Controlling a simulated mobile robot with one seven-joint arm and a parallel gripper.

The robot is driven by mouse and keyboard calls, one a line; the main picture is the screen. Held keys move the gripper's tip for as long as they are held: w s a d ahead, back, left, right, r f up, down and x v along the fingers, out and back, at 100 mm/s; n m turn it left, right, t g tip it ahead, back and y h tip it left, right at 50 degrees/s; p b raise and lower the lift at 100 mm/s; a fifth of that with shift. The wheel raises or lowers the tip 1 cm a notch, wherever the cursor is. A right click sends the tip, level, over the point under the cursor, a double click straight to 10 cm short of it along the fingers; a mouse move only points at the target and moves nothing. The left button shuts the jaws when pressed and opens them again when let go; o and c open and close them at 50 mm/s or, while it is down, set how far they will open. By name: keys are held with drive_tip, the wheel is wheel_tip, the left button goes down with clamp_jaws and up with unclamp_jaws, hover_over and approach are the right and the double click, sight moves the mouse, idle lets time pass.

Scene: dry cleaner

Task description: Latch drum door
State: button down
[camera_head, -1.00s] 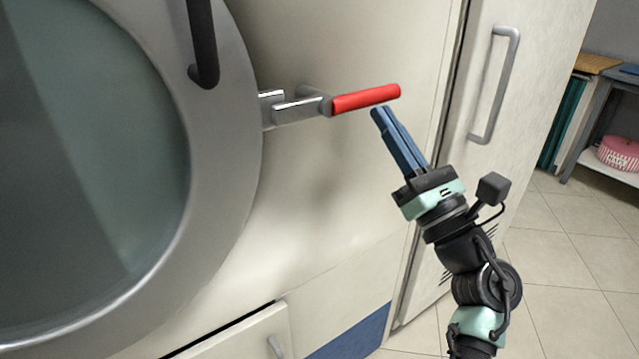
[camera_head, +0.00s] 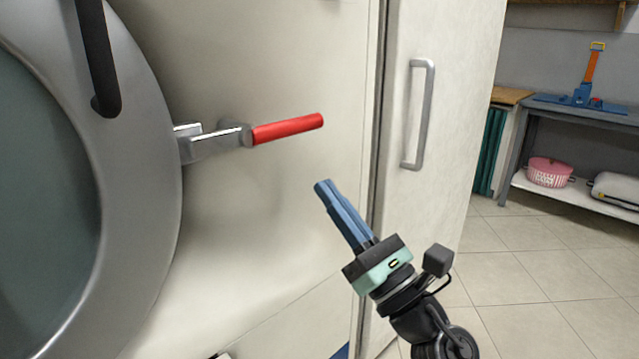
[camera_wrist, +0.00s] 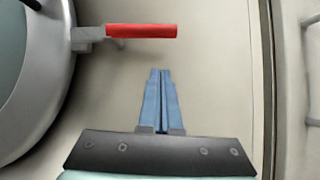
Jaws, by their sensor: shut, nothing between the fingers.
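The round drum door (camera_head: 150,190) stands at the left of the head view, with a grey rim, dark glass and a black handle (camera_head: 97,60). A metal latch (camera_head: 212,141) with a red lever grip (camera_head: 288,129) sits at the rim's right edge. The lever points right and slightly up. In the wrist view the red grip (camera_wrist: 141,31) lies above my fingertips. My gripper (camera_head: 322,186) is shut and empty, with blue fingers below and right of the red grip, apart from it. In the wrist view my gripper (camera_wrist: 160,72) points up toward the lever.
A tall cabinet door with a metal handle (camera_head: 418,115) stands right of the machine. A grey shelf table (camera_head: 580,112) with a pink basket (camera_head: 549,172) on its lower shelf is at the far right. The tiled floor (camera_head: 540,265) there is clear.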

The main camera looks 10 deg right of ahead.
drive_tip(key=v, duration=0.7)
drive_tip(key=shift+r, duration=0.1)
